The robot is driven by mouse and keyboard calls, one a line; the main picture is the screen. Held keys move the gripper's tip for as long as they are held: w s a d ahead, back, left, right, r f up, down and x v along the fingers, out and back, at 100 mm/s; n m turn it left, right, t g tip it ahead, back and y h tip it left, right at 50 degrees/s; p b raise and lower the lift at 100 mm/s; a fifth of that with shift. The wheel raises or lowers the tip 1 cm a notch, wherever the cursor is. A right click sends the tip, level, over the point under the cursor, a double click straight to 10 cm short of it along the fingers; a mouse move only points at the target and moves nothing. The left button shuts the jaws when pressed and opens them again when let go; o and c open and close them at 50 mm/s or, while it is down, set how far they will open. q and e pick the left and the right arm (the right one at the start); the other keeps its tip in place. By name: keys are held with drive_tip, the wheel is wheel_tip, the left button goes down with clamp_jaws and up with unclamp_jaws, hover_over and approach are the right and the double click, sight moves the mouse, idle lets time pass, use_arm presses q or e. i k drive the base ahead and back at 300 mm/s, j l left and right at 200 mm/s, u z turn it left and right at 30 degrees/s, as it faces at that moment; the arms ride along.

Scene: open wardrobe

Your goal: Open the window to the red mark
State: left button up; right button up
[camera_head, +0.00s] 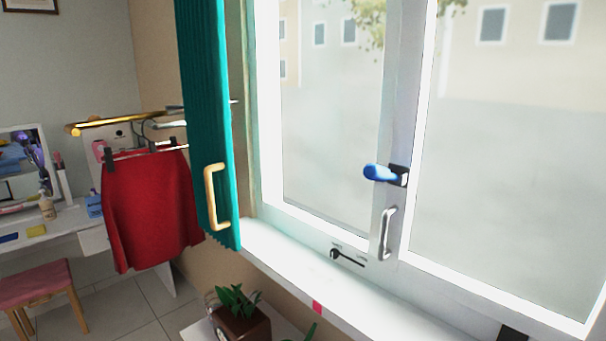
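The window has a white frame (397,120) with two glass panes, left (325,110) and right (510,160), and looks shut. A blue lever handle (380,173) on a dark base points left on the middle upright. Below it is a silver pull handle (386,233), upright. A small black lever (347,257) with faint lettering sits low on the frame below the left pane. The red mark (317,307) is a small patch on the front edge of the white sill (290,262).
A green pleated curtain or shutter (208,110) with a pale handle (216,197) hangs left of the window. A red skirt (150,210) hangs from a golden rail (125,120). A potted plant (240,318) stands below the sill. A stool (38,285) and a dressing table (45,228) are at left.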

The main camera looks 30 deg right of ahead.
sight(521, 319)
drive_tip(key=z, duration=2)
